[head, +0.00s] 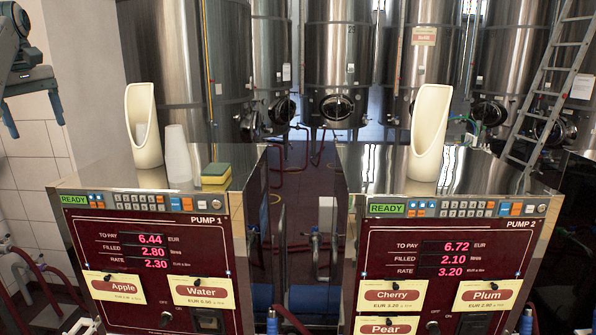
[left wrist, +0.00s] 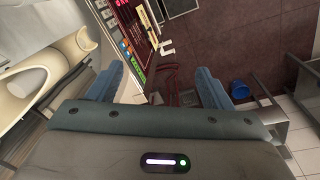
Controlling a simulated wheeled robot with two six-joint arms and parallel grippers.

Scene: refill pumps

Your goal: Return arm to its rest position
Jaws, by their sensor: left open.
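My left gripper (head: 35,124) hangs at the upper left of the head view, fingers pointing down, left of pump 1 (head: 150,270) and above its top. Its two blue fingers are spread apart with nothing between them. In the left wrist view, the open left gripper (left wrist: 160,82) also shows empty, with the pump's dark red panel (left wrist: 128,22) beyond the fingers. My right gripper is not in view.
A cream scoop-shaped holder (head: 143,125), a stack of white cups (head: 178,155) and a yellow-green sponge (head: 216,174) stand on pump 1. Another cream holder (head: 430,133) stands on pump 2 (head: 450,270). A blue bucket (left wrist: 240,90) shows in the left wrist view.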

